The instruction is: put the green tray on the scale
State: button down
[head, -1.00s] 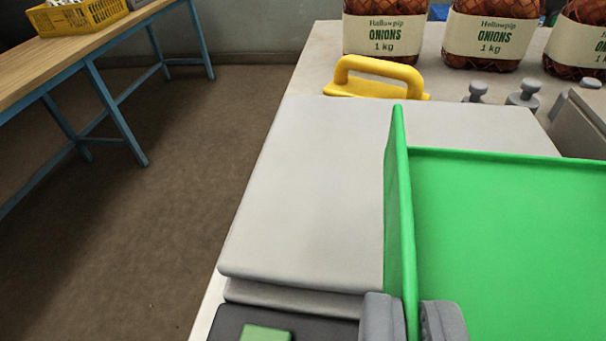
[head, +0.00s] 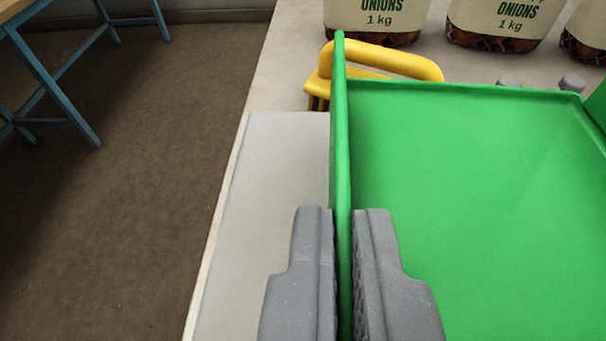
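The green tray (head: 460,190) fills the right half of the head view, its left wall standing upright. My gripper (head: 343,215) has its two grey fingers on either side of that left wall and is shut on it. The scale's flat grey plate (head: 262,215) shows to the left of the tray. The tray overlaps the plate in the view and hides its right part. I cannot tell whether the tray's underside touches the plate.
A yellow-handled tool (head: 395,62) lies behind the scale. Bags of onions (head: 375,20) stand along the back. Small grey weights (head: 571,83) show behind the tray. The table's left edge (head: 222,200) drops to open floor, with a blue-legged bench (head: 50,85) beyond.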

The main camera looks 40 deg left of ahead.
jog(key=shift+w+a+f, duration=0.15)
jog(key=shift+w+a, duration=0.45)
jog(key=shift+a, duration=0.05)
notch_tip(320, 180, down, 4)
jog(key=shift+r+b, duration=0.2)
jog(key=shift+b, duration=0.1)
jog(key=c, duration=1.6)
grip_release()
jog(key=shift+d+r, duration=0.1)
